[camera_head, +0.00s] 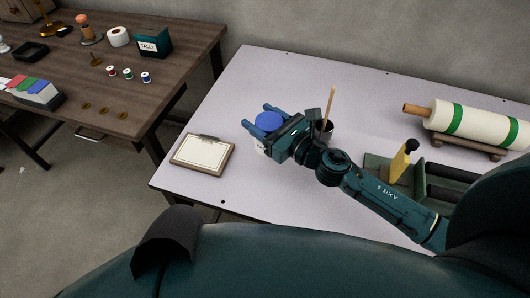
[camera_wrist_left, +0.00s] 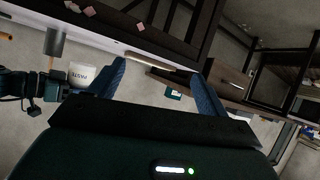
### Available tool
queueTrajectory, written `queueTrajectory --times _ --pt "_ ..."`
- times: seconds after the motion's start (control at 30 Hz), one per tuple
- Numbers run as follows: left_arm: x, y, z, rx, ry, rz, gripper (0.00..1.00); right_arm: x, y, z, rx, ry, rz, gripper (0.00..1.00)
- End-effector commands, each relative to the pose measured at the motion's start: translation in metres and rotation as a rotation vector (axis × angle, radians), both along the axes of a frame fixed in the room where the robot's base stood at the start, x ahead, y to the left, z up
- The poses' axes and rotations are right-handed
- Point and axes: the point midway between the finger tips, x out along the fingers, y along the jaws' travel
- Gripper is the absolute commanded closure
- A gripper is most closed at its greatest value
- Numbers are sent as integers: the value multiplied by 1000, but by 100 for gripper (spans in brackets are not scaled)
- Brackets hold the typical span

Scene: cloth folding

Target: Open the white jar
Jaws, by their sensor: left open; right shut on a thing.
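The white jar (camera_head: 260,148) is at the left part of the pale table, mostly hidden under my right gripper (camera_head: 259,117). I cannot tell whether the jar touches the table. My left gripper (camera_wrist_left: 158,82) is open and empty, its fingers spread wide; it does not show in the head view.
A clipboard (camera_head: 203,154) lies left of the jar on the pale table (camera_head: 250,70). A dark cup (camera_head: 326,130) with a stick stands just right of my right gripper. A green-banded roll (camera_head: 465,121) and a yellow-handled tool (camera_head: 403,160) are farther right. A brown table (camera_head: 185,50) stands at left.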

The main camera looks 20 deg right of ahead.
Motion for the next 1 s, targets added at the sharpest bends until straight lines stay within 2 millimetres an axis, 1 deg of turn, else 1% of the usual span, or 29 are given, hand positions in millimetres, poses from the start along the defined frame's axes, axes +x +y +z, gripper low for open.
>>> queueTrajectory --times 0.03,0.1,0.23,0.33,0.47,0.53,0.6,0.7,0.93,0.97,1.0 --pt "0 -1 -9 -9 -1 2 23 0 0 -15 5 -1 -3 100" --pt "1 -1 -10 -23 -4 5 23 0 0 -24 5 -1 -2 100" --pt "2 0 -10 -35 -7 12 23 1 0 -32 3 -3 -1 100" --pt "3 2 -13 -39 -7 19 23 0 0 -40 2 -3 0 100" --pt "3 2 -22 -56 -7 26 23 0 1 -60 4 -1 -2 100" --pt "3 1 -22 -66 -10 28 23 0 0 -68 3 -2 -2 100" --pt "3 1 -19 -72 -16 30 23 0 1 -70 3 -3 0 100" --pt "2 1 -17 -74 -16 31 23 0 1 -68 1 -4 1 100" --pt "1 2 -22 -71 -17 32 23 0 1 -73 0 -4 1 100" --pt "1 2 -20 -70 -19 33 23 0 0 -73 0 -1 1 44" --pt "0 2 -20 -71 -18 33 23 0 0 -72 0 -1 1 41"
